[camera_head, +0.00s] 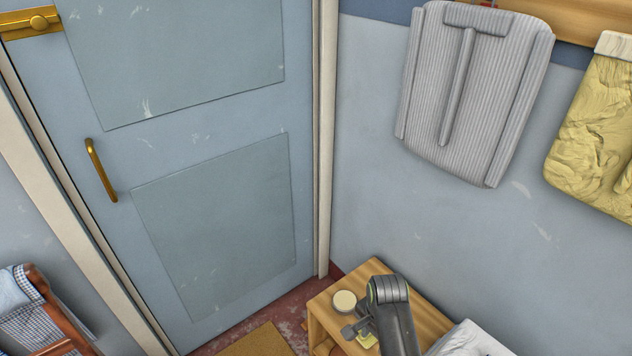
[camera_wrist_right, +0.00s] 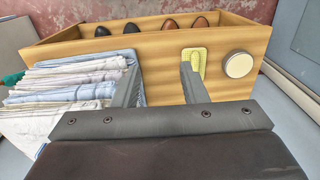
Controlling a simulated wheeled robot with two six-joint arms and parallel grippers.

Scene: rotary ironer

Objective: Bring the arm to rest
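My right arm reaches down over a wooden bench (camera_head: 430,318) in the head view. My right gripper (camera_head: 358,330) hangs above its top. In the right wrist view the two fingers of this gripper (camera_wrist_right: 159,70) stand wide apart with nothing between them but the view of the bench (camera_wrist_right: 163,90). A yellow pad (camera_wrist_right: 195,58) lies on the bench, partly behind the right-hand finger. A round cream tin (camera_wrist_right: 239,65) lies to the right of it, clear of the fingers; it also shows in the head view (camera_head: 344,300). My left gripper is in neither view.
Folded cloths (camera_wrist_right: 75,85) are stacked close to the left-hand finger. Several shoes (camera_wrist_right: 138,27) show behind the bench top. A blue door (camera_head: 220,150) fills the left of the head view. A grey striped garment (camera_head: 475,90) and a yellow one (camera_head: 600,140) hang on the wall.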

